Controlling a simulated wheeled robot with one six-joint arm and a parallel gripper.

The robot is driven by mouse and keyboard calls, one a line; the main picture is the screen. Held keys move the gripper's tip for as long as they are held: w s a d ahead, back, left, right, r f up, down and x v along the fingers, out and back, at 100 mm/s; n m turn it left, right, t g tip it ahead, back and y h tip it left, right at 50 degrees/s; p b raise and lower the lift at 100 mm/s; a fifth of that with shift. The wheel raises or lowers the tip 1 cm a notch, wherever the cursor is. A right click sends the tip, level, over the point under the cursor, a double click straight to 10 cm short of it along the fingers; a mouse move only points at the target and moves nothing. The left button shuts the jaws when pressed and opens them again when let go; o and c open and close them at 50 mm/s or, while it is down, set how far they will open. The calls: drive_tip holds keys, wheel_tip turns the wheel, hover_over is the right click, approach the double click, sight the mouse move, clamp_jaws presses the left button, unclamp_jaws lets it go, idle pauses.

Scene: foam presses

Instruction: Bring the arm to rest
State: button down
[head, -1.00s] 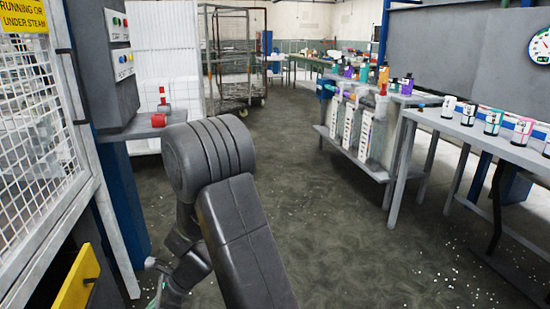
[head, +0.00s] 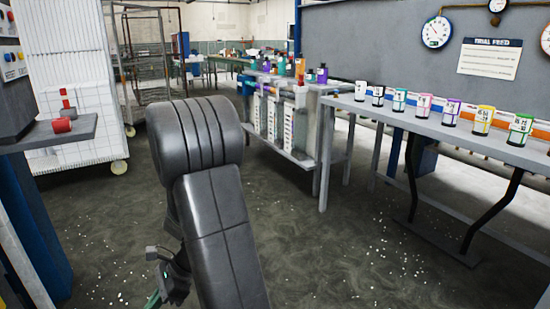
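My arm rises from the bottom middle of the head view, dark grey, with a thick ribbed joint at its upper end. Part of my wrist and a bit of my gripper (head: 158,298) show at the lower left of the arm, cut off by the bottom edge. The fingertips are not clear, so I cannot tell whether it is open or shut. I see nothing held in the part that shows.
A long grey table (head: 440,125) with several labelled cups stands at the right. A grey bench (head: 295,160) with bottles and jugs stands behind it. A grey shelf (head: 50,135) with a red object (head: 61,124) juts in at the left. The speckled floor between is open.

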drive_tip(key=w+d+b, duration=0.2)
drive_tip(key=w+d, duration=0.2)
drive_tip(key=d, duration=0.3)
drive_tip(key=shift+w+d, duration=0.25)
drive_tip(key=shift+w, duration=0.05)
